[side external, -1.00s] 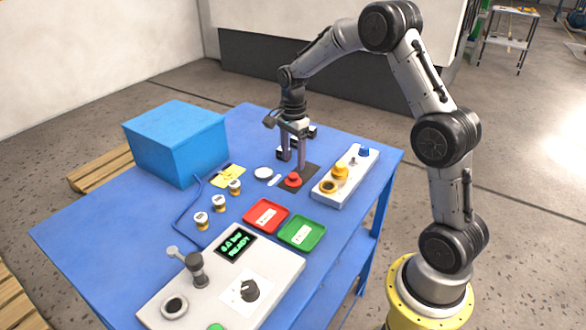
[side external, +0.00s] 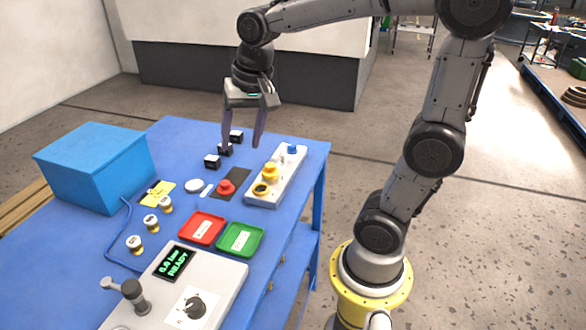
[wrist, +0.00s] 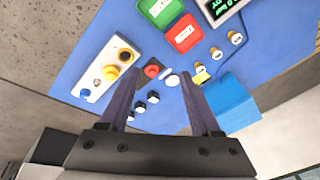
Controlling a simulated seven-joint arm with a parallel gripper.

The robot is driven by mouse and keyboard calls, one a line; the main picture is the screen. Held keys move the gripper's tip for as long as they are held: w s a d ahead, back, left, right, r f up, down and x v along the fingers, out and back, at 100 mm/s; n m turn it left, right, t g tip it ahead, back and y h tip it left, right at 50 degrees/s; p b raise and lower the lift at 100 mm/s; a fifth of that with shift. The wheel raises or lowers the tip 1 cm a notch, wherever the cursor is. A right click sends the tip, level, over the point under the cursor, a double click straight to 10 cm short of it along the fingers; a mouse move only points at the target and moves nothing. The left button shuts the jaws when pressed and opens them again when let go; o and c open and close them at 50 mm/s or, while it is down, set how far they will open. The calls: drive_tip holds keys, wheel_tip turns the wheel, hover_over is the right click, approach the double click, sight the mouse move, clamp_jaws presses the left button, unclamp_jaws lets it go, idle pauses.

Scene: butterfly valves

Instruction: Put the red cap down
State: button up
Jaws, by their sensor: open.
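The red cap (side external: 227,187) rests on a dark mat (side external: 240,176) on the blue table. My gripper (side external: 243,146) is open and empty, raised above the far part of the table, with its two purple-grey fingers spread apart and clear of the cap. In the wrist view the red cap (wrist: 152,71) shows between the fingertips of my gripper (wrist: 161,74), farther down on the table, not touching them.
A white block (side external: 258,194) with yellow and blue caps stands right of the mat. A white disc (side external: 194,186) lies to its left. Small black blocks (side external: 212,162) stand behind. Red (side external: 203,228) and green (side external: 240,239) trays lie in front. A blue box (side external: 97,168) stands left.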

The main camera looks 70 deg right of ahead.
drive_tip(key=s+a+f+n+t, duration=0.1)
drive_tip(key=s+a+n, duration=0.1)
drive_tip(key=s+n, duration=0.3)
drive_tip(key=s+a+f+n+t, duration=0.1)
drive_tip(key=s+n, duration=0.3)
drive_tip(key=s, duration=0.4)
drive_tip(key=shift+a+n+t, duration=0.3)
drive_tip(key=shift+a+n, duration=0.1)
drive_tip(key=shift+a, duration=0.5)
